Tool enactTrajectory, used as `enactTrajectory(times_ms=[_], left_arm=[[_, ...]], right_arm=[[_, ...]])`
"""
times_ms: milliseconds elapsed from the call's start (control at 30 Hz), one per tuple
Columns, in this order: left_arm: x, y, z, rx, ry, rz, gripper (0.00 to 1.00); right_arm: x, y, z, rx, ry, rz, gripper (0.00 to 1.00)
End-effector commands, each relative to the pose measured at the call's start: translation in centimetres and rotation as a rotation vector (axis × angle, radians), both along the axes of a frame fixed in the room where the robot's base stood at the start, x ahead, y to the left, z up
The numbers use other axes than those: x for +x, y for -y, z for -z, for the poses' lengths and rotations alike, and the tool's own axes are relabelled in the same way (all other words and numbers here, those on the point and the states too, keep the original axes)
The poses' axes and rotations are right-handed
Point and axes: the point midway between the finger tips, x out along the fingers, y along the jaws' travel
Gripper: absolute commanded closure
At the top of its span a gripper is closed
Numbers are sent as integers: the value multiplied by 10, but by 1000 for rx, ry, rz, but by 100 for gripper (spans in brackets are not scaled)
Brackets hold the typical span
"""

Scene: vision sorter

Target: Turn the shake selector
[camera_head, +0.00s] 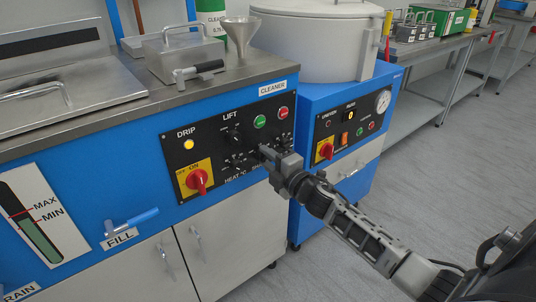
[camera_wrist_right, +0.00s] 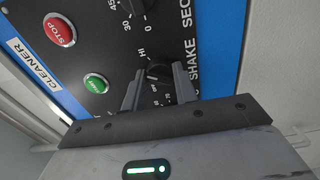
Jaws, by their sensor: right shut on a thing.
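The shake selector (camera_wrist_right: 158,72) is a small black knob with HI and OFF marks beside it and the SHAKE label next to it, on the black panel (camera_head: 213,160) of the blue cleaner. My right gripper (camera_head: 264,153) is at the lower right part of that panel and hides the selector in the head view. In the right wrist view, the two fingers of my right gripper (camera_wrist_right: 157,79) stand on either side of the knob and are shut on it. My left gripper is not in view.
A knob with 30 and 45 marks (camera_wrist_right: 130,8) sits beside the selector. The green button (camera_wrist_right: 95,84) and red STOP button (camera_wrist_right: 59,30) are close by. A red and yellow switch (camera_head: 197,181) is at the panel's lower left. A second blue machine (camera_head: 340,110) stands to the right.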

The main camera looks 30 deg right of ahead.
Motion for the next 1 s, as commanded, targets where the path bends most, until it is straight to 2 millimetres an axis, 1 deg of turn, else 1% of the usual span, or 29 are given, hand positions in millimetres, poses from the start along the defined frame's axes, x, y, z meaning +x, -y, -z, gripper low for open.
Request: enactTrajectory(times_ms=[33, 200, 500, 733, 1000], left_arm=[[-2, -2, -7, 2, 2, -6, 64], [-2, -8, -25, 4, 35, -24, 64], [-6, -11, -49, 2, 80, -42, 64], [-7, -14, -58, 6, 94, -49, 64], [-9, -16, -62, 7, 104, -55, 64]], right_arm=[[0, 1, -2, 47, -5, 2, 94], [0, 1, -3, 198, -17, 3, 94], [0, 1, -1, 400, -33, 3, 94], [0, 1, 0, 484, -39, 2, 94], [0, 1, 1, 515, -42, 2, 94]])
